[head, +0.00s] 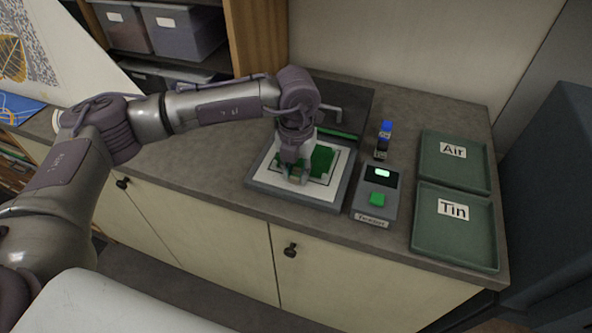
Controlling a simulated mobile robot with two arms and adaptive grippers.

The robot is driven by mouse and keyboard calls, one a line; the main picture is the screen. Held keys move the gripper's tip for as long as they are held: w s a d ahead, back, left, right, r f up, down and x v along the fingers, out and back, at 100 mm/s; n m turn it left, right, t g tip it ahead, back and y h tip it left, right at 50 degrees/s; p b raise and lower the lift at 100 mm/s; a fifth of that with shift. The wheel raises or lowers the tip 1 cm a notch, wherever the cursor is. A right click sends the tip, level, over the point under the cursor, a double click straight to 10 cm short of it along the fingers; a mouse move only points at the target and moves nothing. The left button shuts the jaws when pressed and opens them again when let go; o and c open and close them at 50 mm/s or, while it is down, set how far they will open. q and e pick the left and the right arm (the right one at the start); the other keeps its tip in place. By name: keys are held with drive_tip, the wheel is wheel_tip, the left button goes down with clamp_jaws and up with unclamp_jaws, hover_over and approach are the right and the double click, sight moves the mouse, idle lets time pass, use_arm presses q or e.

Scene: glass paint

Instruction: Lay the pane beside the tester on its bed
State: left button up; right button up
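My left gripper (294,177) points down over the bed (264,171), a grey base with a white top and a green area (322,160) in its middle. The gripper and wrist cover part of that green area. I cannot tell whether the fingers are open or shut, or whether they touch anything. I cannot make out a clear glass pane apart from the green area. The tester (366,205), a grey box with a lit display and a green button, stands right of the bed. My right gripper is not in view.
Two green trays labelled Air (477,178) and Tin (482,238) lie at the right of the counter. A small blue-topped black item (384,138) stands behind the tester. A dark unit with a handle (352,101) is behind the bed. The counter's left part (190,155) looks clear.

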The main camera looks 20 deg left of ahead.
use_arm(q)
drive_tip(key=o, duration=0.5)
